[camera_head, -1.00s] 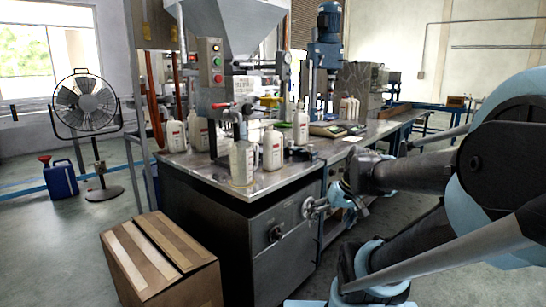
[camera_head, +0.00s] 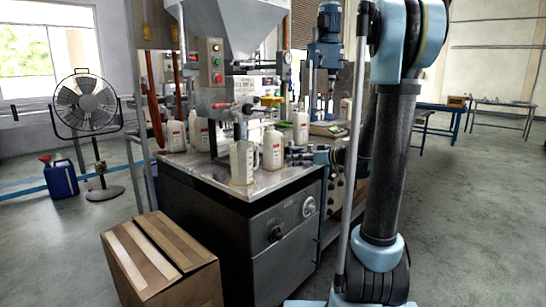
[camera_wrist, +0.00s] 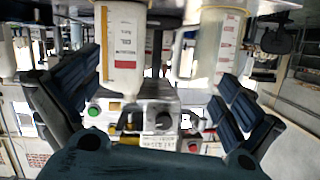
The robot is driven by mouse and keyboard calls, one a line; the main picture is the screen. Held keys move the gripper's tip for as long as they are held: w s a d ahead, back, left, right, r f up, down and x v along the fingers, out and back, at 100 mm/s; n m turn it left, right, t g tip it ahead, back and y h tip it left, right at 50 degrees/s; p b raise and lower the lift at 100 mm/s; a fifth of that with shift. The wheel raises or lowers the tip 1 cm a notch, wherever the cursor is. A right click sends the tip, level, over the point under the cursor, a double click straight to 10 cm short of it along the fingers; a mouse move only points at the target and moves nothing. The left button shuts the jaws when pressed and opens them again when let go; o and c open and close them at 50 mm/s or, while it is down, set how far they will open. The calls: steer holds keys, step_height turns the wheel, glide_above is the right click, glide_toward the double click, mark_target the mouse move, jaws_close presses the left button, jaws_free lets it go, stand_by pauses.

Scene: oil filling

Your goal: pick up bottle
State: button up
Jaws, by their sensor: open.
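Several white bottles with red labels stand on the metal worktable (camera_head: 222,181). One bottle (camera_head: 243,162) is near the front edge, and another bottle (camera_head: 273,149) stands just behind it to the right. My gripper (camera_head: 292,158) reaches in from the right at bottle height, open and a little apart from the right bottle. In the wrist view, which looks upside down, the open gripper (camera_wrist: 152,82) has fingers at left and right. One bottle (camera_wrist: 122,45) shows between them in the picture. A second bottle (camera_wrist: 220,40) shows ahead of the right finger.
A filling machine with a hopper (camera_head: 235,25) and control box (camera_head: 212,62) stands behind the bottles. More bottles (camera_head: 175,136) stand at the table's left and another (camera_head: 300,127) behind. A cardboard box (camera_head: 160,262) sits on the floor in front. Floor at right is open.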

mark_target(273, 142)
steer(key=w+d+r+t+y, duration=0.1)
steer(key=w+d+t+y, duration=0.15)
steer(key=w, duration=0.45)
steer(key=shift+n+h, duration=0.35)
steer(key=shift+n, duration=0.05)
steer(key=x, duration=1.2)
steer(key=r+x, duration=0.1)
steer(key=x, duration=0.5)
steer(key=shift+d, duration=0.1)
steer(key=c, duration=1.8)
steer(key=shift+r, duration=0.15)
